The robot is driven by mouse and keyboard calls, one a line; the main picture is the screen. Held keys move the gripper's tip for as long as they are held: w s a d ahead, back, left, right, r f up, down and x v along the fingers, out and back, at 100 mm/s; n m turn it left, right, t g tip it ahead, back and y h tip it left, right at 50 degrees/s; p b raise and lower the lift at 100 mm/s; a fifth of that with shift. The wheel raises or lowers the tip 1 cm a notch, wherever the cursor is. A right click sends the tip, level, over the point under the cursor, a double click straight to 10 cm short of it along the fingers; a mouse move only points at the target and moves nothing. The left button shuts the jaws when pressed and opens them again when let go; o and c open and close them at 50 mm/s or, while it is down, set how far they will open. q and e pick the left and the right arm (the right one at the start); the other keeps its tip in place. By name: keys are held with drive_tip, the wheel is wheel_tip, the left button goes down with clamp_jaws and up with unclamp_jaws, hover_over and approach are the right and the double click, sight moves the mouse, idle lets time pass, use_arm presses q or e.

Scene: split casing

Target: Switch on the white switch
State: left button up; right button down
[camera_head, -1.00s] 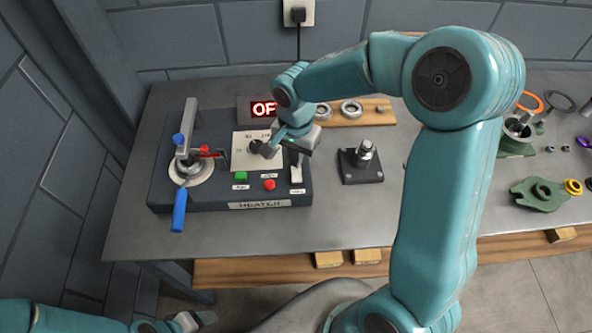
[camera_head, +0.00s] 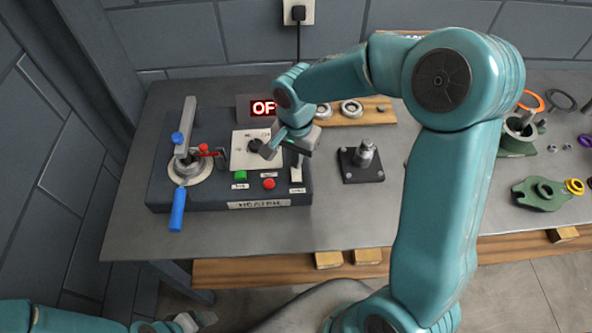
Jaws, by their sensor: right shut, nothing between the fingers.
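The white switch (camera_head: 297,173) stands at the right front of the dark heater panel (camera_head: 220,205), right of the red button. A small label lies below it. My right gripper (camera_head: 268,151) is shut and empty. It is over the white dial plate (camera_head: 242,160), at or just beside the dark knob (camera_head: 255,146), up and left of the switch. I cannot tell whether it touches the knob. A red lit display (camera_head: 263,108) behind reads "OF", its right part hidden by my arm. My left gripper (camera_head: 190,322) is at the bottom left, far from the panel; its jaw state is unclear.
A green button (camera_head: 240,175) and a red button (camera_head: 269,183) sit left of the switch. A blue-handled lever clamp (camera_head: 178,210) is on the panel's left. A black block with a metal post (camera_head: 362,160) stands to the right. Bare table lies in front.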

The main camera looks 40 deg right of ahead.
drive_tip(key=shift+f+b, duration=0.45)
drive_tip(key=shift+f, duration=0.1)
drive_tip(key=shift+r, duration=0.1)
drive_tip(key=shift+r+p, duration=2.35)
drive_tip(key=shift+r, duration=1.15)
drive_tip(key=shift+s+f, duration=0.1)
drive_tip(key=shift+s, duration=0.05)
